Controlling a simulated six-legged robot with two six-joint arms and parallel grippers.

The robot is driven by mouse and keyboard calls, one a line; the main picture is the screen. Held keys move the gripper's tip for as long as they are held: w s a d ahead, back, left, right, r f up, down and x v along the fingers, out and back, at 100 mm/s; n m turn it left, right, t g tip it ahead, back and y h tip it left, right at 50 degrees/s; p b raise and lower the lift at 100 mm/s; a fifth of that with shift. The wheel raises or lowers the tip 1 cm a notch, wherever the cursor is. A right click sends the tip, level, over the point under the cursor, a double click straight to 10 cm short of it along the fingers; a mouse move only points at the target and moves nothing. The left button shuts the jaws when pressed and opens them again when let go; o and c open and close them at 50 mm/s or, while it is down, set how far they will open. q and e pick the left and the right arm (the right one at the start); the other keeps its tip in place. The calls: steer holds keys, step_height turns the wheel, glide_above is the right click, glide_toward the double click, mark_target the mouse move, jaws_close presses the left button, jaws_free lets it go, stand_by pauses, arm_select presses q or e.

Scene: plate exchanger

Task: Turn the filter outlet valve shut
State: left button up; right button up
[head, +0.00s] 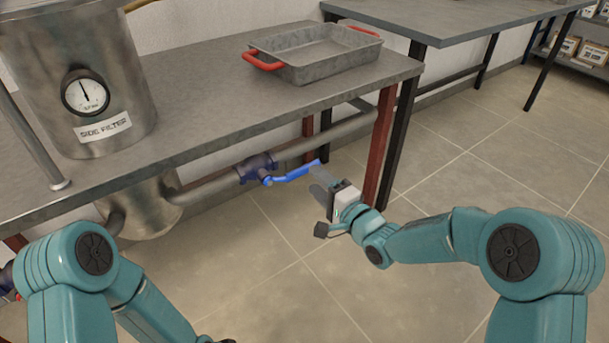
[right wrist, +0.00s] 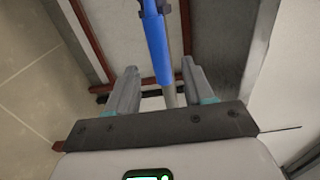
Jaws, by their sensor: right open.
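The filter outlet valve (head: 256,168) is a dark blue body on the grey pipe below the table. Its bright blue lever (head: 292,174) points right, roughly along the pipe. My right gripper (head: 318,181) is open at the lever's free end. In the right wrist view the blue lever (right wrist: 157,50) reaches down between the two open fingers of my right gripper (right wrist: 157,85). I cannot tell whether a finger touches it.
The side filter (head: 85,85), a steel vessel with a gauge, stands through the metal table (head: 210,115). A grey tray (head: 315,55) with red handles sits on top. A dark red table leg (head: 381,140) stands right of the lever. The tiled floor (head: 290,265) is clear.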

mark_target(306, 172)
steer(key=b+x, duration=0.1)
steer(key=x, duration=0.5)
jaws_close()
